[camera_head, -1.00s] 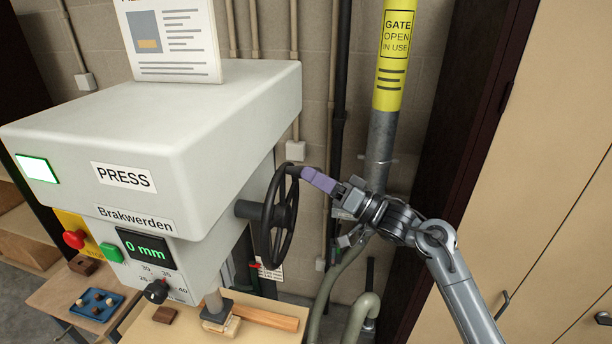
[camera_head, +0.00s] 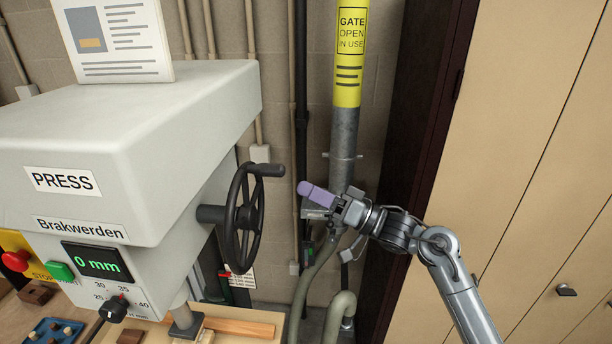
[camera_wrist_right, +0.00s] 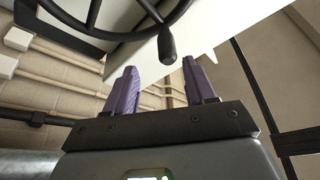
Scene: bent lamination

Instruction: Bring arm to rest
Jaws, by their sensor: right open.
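My right gripper (camera_head: 312,193) has purple fingers. In the head view it hangs in the air to the right of the press handwheel (camera_head: 242,222), clear of it. The right wrist view shows its two fingers (camera_wrist_right: 157,88) apart with nothing between them. The handwheel's dark crank handle (camera_wrist_right: 167,46) is ahead of the fingers in that view, not between them. In the head view the handle (camera_head: 268,170) sticks out at the top of the wheel. My right arm (camera_head: 440,260) reaches in from the lower right. My left gripper is not in view.
The white press (camera_head: 120,140) fills the left, its display (camera_head: 97,262) reading 0 mm. A yellow-topped gate pipe (camera_head: 346,120) stands behind my right gripper. Tan cabinets (camera_head: 520,160) stand on the right. Wooden pieces (camera_head: 240,328) lie under the press.

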